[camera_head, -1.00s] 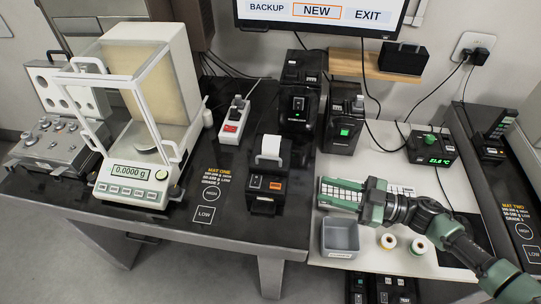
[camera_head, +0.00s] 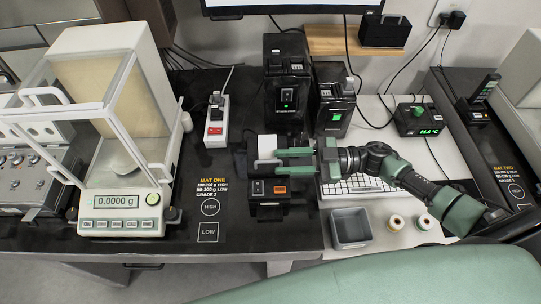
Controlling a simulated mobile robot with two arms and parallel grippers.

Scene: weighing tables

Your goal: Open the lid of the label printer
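The label printer (camera_head: 268,188) is a black box on the dark table, with an orange button on its front and a white paper roll (camera_head: 267,146) at its top. My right gripper (camera_head: 284,162) reaches in from the right at the printer's upper right side. Its two green fingers point left and stand apart, with a dark gap between them. They cover part of the printer's top, so I cannot tell the lid's exact position or whether the fingers touch it. My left gripper is not in view.
A glass-doored balance (camera_head: 122,200) stands to the left. A power strip (camera_head: 215,122) and black devices (camera_head: 287,90) are behind the printer. A grey bin (camera_head: 351,228) and two small spools (camera_head: 395,222) sit right of it. The mat's front left is clear.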

